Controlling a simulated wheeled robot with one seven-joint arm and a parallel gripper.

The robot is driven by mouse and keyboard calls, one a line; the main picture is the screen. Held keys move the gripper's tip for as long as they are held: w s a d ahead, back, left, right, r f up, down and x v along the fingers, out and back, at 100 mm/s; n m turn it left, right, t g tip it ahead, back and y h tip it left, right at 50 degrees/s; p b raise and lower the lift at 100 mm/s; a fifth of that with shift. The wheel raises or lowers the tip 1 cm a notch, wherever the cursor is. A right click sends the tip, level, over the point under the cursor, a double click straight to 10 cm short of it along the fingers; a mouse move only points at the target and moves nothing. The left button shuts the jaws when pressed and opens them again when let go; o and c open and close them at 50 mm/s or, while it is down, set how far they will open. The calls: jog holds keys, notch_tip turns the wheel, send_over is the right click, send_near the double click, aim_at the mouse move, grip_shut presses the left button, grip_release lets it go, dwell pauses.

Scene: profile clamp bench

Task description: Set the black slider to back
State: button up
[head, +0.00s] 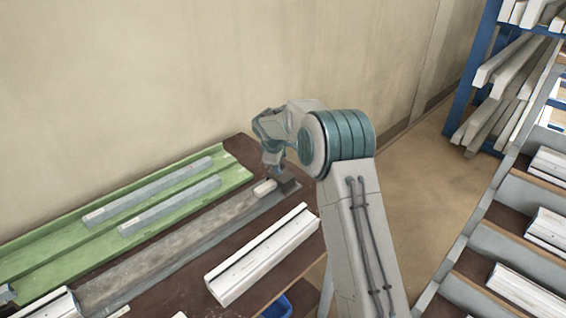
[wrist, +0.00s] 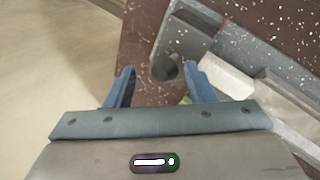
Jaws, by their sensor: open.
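A dark round knob (wrist: 166,68), which seems to be part of the black slider, stands on a grey plate in the wrist view. In the head view a dark block (head: 290,186) sits at the far right end of the long grey rail (head: 190,238). My gripper (wrist: 160,70) is open, with its two blue fingers on either side of the knob in the picture; I cannot tell how far above it they are. In the head view my gripper (head: 273,163) is over the rail's far end, partly hidden by my arm.
A white block (wrist: 228,78) lies just right of my right finger, on the rail. A green tray (head: 60,232) with grey bars runs along the wall. A white profile (head: 262,255) lies in front of the rail. Racks stand at the right.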

jog(key=b+v, duration=0.1)
jog(key=v, duration=1.1)
jog(key=shift+s+r, duration=0.15)
jog(key=shift+r, duration=0.2)
jog(key=shift+d, duration=0.1)
jog(key=s+d+r+m, duration=0.2)
jog(key=s+d, duration=0.1)
jog(key=s, duration=0.3)
jog(key=s+d+r+m, duration=0.2)
jog(key=s, duration=0.3)
jog(key=s+d+f+m, duration=0.1)
jog(key=s+d+m, duration=0.1)
jog(key=s, duration=0.7)
jog(key=s+d+f+m+g+y, duration=0.1)
jog(key=s+m, duration=0.3)
jog(key=s, duration=0.6)
jog(key=s+d+f+m+y, duration=0.1)
jog(key=s+d+f+m, duration=0.2)
jog(key=s, duration=0.7)
jog(key=shift+d+g, duration=0.35)
jog(key=shift+g, duration=0.05)
jog(key=shift+w+f, duration=0.1)
jog(key=shift+f, duration=0.05)
